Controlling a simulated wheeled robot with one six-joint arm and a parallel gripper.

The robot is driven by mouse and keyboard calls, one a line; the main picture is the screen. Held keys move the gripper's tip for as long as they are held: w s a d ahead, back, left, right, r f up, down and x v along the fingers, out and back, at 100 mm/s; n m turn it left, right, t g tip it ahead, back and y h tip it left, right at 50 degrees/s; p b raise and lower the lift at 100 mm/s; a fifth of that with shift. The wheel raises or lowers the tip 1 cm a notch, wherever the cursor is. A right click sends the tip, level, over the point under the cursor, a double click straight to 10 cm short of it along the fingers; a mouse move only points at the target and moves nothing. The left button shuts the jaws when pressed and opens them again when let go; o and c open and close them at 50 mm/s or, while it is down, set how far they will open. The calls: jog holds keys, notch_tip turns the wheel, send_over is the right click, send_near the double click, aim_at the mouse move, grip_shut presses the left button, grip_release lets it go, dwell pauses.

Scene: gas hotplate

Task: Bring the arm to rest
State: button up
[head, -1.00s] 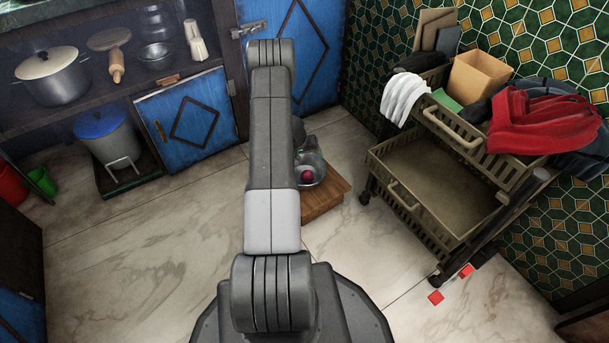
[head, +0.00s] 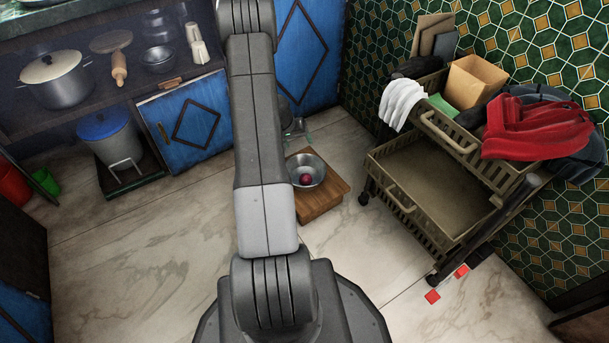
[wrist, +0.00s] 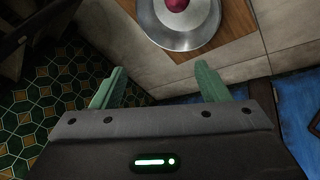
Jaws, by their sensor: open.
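My gripper shows in the wrist view (wrist: 158,92) with its two green fingers spread wide and nothing between them. In the head view my arm hides most of it, and only a bit of the green fingers (head: 296,130) shows beyond the arm's right side. A metal bowl (head: 316,166) with a dark red round thing (head: 306,180) in it stands on a wooden board (head: 318,203), right of my arm. In the wrist view the bowl (wrist: 180,40) is at the top, apart from the fingers.
A brown two-tier trolley (head: 420,185) with a red cloth (head: 535,125) and a box (head: 472,82) stands at right. Blue cabinet doors (head: 185,120) and a shelf with a lidded pot (head: 58,78) are at left.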

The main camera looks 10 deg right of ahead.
jog(key=b+x, duration=0.3)
jog(key=x, duration=1.1)
jog(key=shift+a+r+p, duration=0.1)
jog(key=shift+r+p, duration=0.5)
jog(key=shift+r, duration=1.8)
